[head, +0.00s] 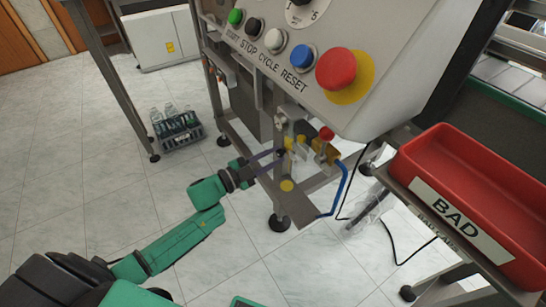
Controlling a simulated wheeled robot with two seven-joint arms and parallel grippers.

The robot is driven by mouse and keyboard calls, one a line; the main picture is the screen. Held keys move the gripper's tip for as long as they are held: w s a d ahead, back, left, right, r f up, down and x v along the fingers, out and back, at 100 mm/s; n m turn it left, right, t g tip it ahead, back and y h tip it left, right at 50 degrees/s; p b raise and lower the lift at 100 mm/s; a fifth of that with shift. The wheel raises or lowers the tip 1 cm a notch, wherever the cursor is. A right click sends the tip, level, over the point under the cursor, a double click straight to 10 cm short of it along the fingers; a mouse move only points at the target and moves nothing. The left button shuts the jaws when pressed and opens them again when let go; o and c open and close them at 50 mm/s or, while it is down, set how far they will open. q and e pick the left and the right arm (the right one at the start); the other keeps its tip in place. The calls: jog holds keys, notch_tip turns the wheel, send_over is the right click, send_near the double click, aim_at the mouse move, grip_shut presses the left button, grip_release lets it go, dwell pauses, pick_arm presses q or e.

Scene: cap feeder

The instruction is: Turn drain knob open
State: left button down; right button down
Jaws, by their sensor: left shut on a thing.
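My left arm reaches in from the lower left to the small valve assembly under the control panel. My left gripper (281,154) has its fingertips at a small knob with yellow and dark parts (289,143), which looks like the drain knob. The gripper is shut on it, and the fingers partly hide it, so its turn angle cannot be told. A red knob (326,133) sits just to the right on a brass-coloured fitting (325,151). A round yellow disc (287,185) is on the bracket below. My right gripper is not in view.
The control panel (300,50) with coloured buttons and a red emergency button (336,68) overhangs the valves. A blue hose (341,188) hangs at their right. A red BAD bin (430,160) is at the right. A bottle crate (178,135) stands on open floor.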

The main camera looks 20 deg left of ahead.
pick_arm(q)
jog(key=shift+f+m, duration=0.15)
jog(key=shift+m, duration=0.75)
jog(key=shift+m+b, duration=0.55)
jog(key=shift+m, duration=0.35)
jog(key=shift+m+b, duration=0.35)
jog(key=shift+m, duration=1.55)
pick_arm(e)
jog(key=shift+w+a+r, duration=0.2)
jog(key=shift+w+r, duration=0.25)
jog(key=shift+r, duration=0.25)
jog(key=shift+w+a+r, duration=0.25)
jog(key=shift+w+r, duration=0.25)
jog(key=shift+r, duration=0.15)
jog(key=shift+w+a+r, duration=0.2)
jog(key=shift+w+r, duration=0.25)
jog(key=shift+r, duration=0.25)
pick_arm(q)
jog(key=c, duration=0.6)
grip_release()
jog(key=shift+s, duration=0.1)
